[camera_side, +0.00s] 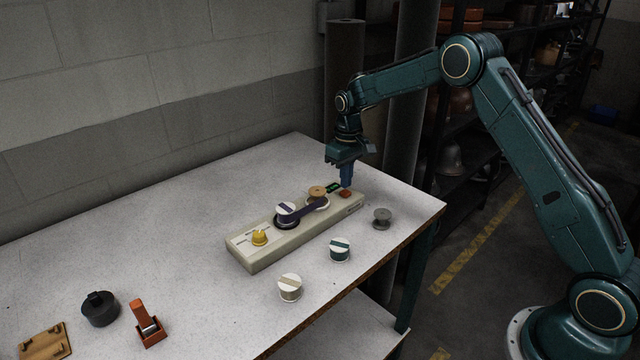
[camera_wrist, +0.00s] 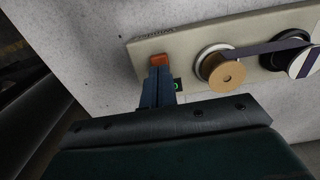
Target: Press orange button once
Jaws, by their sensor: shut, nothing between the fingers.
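The orange button (camera_side: 345,194) sits at the right end of a long beige panel (camera_side: 262,258) on the table. My gripper (camera_side: 346,184) is shut and empty, pointing down right over the button. In the wrist view the orange button (camera_wrist: 159,60) shows just past the tips of my blue fingers (camera_wrist: 160,72). The tips look at or very near the button; I cannot tell whether they touch it. A small green lit display (camera_side: 334,187) is beside the fingers, partly hidden in the wrist view.
The panel also carries a tan spool (camera_side: 317,192), a dark-banded white spool (camera_side: 286,209) and a yellow knob (camera_side: 259,237). Loose spools (camera_side: 340,249) stand in front. An orange tool (camera_side: 147,325) and a dark round object (camera_side: 100,308) lie front left.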

